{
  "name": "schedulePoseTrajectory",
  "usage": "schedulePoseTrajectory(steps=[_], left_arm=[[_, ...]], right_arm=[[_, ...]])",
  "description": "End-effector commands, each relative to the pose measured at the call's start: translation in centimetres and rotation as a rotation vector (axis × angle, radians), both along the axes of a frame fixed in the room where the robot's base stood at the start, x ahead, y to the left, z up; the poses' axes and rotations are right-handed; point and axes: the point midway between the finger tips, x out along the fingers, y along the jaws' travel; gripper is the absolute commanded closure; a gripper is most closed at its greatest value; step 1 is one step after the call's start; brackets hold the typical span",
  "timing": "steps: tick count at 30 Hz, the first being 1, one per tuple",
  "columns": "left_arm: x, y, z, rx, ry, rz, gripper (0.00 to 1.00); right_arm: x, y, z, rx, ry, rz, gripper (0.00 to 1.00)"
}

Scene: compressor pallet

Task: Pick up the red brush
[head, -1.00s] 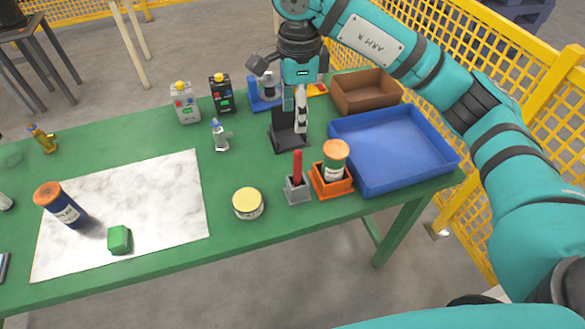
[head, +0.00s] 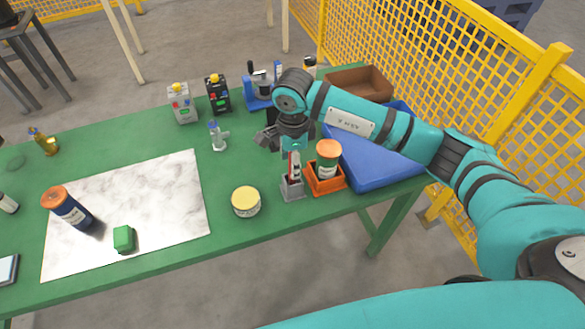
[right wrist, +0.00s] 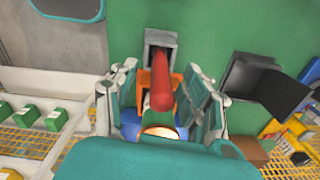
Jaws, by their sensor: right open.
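The red brush (right wrist: 161,88) stands handle up in a small grey holder (head: 292,189) near the front right of the table. In the right wrist view the grey holder (right wrist: 161,42) shows beyond the handle. My right gripper (head: 291,170) is right over the holder and largely hides the brush in the head view. In the right wrist view my right gripper (right wrist: 161,76) is open, with one finger on each side of the red handle. I cannot tell whether a finger touches it. My left gripper is not in view.
An orange holder (head: 325,184) with an orange-capped container (head: 328,157) stands close right of the grey holder. A yellow-lidded tin (head: 246,201) stands to the left. A marbled sheet (head: 150,200) lies further left.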

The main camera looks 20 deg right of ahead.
Motion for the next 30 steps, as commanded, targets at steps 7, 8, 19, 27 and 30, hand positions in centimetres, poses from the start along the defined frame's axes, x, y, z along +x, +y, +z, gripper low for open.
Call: schedulePoseTrajectory(steps=[7, 8, 19, 27, 30], left_arm=[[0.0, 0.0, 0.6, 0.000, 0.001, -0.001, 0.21], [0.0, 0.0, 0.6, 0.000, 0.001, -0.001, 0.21], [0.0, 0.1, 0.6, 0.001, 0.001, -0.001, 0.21], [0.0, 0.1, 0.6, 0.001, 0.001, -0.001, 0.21], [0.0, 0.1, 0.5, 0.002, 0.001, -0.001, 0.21]], right_arm=[[0.1, 0.0, -1.8, 0.002, -0.003, 0.000, 0.52], [0.1, 0.0, -1.8, 0.001, -0.004, 0.000, 0.52], [0.1, 0.0, -1.8, 0.002, -0.003, -0.001, 0.84], [0.1, 0.0, -1.7, 0.002, -0.004, -0.001, 1.00], [0.1, 0.0, -1.7, 0.002, -0.004, -0.001, 1.00]])
